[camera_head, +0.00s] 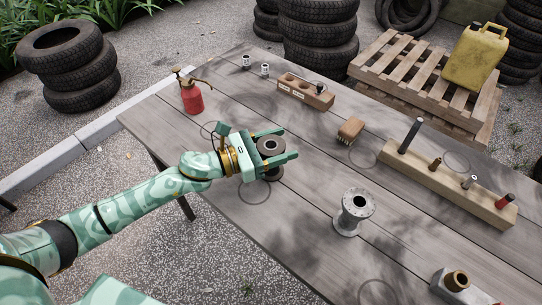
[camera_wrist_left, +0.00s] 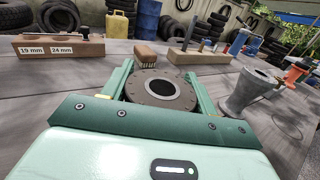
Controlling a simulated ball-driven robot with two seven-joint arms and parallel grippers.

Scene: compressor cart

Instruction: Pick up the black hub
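The black hub (camera_head: 270,146) stands upright on the wooden table, a dark spool shape with a round flange and a central hole. Its lower flange shows below my left gripper (camera_head: 283,145) in the head view. My left gripper's two green fingers lie on either side of the upper flange. In the left wrist view the hub (camera_wrist_left: 140,88) fills the space between the fingertips (camera_wrist_left: 160,68). I cannot tell whether the fingers press on it or stand just clear. The neck is mostly hidden by the gripper. My right gripper is not in view.
A grey hub (camera_head: 355,212) stands to the right. Behind are a wooden brush (camera_head: 350,129), a labelled wooden block (camera_head: 306,93) and a long peg block (camera_head: 440,182). A red spray bottle (camera_head: 191,96) stands at the back left. A brass-topped fitting (camera_head: 452,284) is near the front right.

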